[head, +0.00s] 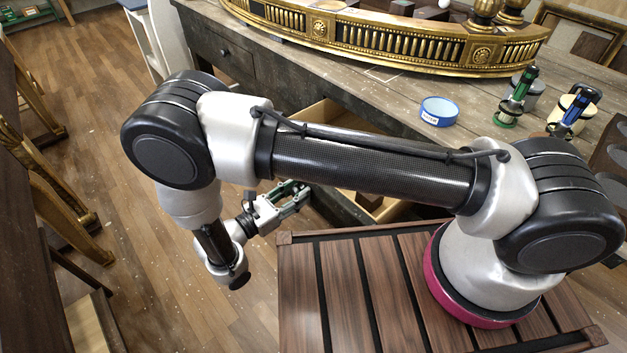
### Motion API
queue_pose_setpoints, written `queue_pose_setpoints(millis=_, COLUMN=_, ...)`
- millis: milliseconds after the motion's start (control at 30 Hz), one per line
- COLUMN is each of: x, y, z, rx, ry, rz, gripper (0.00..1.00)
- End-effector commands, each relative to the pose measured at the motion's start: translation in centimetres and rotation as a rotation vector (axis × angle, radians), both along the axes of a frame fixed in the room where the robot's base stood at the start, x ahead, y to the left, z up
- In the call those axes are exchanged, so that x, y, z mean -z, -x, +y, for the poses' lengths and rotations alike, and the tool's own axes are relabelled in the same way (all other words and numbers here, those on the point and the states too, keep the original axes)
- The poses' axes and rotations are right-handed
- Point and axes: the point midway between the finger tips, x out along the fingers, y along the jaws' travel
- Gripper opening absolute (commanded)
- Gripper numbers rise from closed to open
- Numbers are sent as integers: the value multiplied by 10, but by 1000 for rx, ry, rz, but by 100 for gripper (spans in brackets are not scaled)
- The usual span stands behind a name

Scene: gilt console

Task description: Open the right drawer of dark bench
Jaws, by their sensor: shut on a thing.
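The dark bench (300,77) runs diagonally behind my arm, with a worn grey-brown top. Its right drawer (322,113) stands pulled out, and its pale wooden inside shows above and below my arm link. Much of this drawer, including most of its front, is hidden behind my arm. My gripper (300,194) is low at the drawer's front side, with its fingers shut on the handle there. The handle itself is too small and covered to make out. The left drawer (230,56), with a round dark knob, is closed.
A gilt console piece (400,45) lies along the bench top. A blue tape roll (439,111), a green tool (516,97) and a blue tool (574,110) stand to the right. Gilt frames (60,200) lean at left. Wooden floor (130,90) is open between.

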Motion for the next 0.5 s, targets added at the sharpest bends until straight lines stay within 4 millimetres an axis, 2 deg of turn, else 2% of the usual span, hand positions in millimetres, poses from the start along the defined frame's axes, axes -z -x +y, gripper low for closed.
queue_pose_setpoints(millis=200, x=0, y=15, z=20, rx=-1, ry=1, rz=0, gripper=0)
queue_pose_setpoints(millis=500, x=0, y=20, z=27, rx=1, ry=1, rz=0, gripper=0)
